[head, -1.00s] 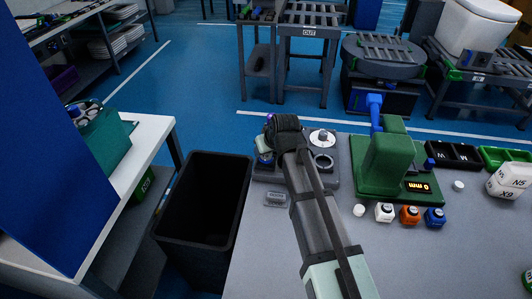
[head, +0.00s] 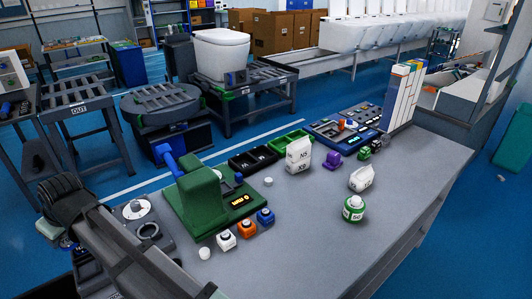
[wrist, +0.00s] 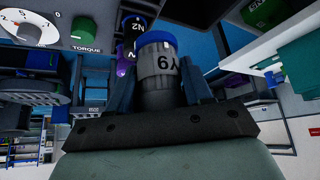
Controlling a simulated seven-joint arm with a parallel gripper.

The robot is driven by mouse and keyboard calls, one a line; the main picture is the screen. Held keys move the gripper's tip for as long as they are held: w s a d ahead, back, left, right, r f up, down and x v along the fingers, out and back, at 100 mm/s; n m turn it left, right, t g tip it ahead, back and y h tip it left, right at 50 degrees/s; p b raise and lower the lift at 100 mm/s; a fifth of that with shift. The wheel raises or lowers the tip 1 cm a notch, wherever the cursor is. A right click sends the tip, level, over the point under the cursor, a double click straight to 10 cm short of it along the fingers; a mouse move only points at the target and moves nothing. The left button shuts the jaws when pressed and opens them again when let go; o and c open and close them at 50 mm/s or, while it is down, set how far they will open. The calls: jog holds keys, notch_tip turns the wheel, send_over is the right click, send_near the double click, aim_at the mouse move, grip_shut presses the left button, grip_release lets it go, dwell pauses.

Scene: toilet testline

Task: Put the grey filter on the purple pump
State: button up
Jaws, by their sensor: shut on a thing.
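My gripper (wrist: 160,88) is shut on the grey filter (wrist: 158,68), a grey cylinder with dark lettering and a blue end. In the wrist view its lower part is hidden between the fingers. Just left of it a purple thing (wrist: 122,68) shows partly, beside a dark blue piece (wrist: 133,24) marked N2. I cannot tell whether they touch the filter. In the head view my arm is at the lower left and hides the gripper's fingertips and the filter. A small purple block (head: 332,160) stands on the bench; I cannot tell which purple thing is the pump.
A green press with a display (head: 205,200) stands near my arm. White, orange and blue small blocks (head: 246,228) line its front. The bench's front middle (head: 310,250) is clear.

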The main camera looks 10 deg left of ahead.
notch_tip(320, 180, up, 13)
jog(key=shift+f, duration=0.15)
jog(key=w+d+m+t+h, duration=0.1)
jog(key=w+d+m, duration=0.1)
jog(key=w+d, duration=0.95)
jog(key=w+d+m+t, duration=0.1)
jog(key=w+d+m, duration=0.35)
jog(key=w, duration=1.25)
jog(key=w+d+m+t+h, duration=0.1)
jog(key=w+d+t, duration=0.1)
jog(key=w+d, duration=1)
jog(key=m+t+h, duration=0.1)
jog(key=m+h, duration=0.2)
jog(key=m, duration=0.3)
send_over(334, 153)
jog(key=shift+s+f, duration=0.15)
jog(key=shift+f, duration=10.5)
jog(key=shift+f, duration=0.15)
jog(key=o, duration=1.1)
jog(key=shift+c, duration=0.2)
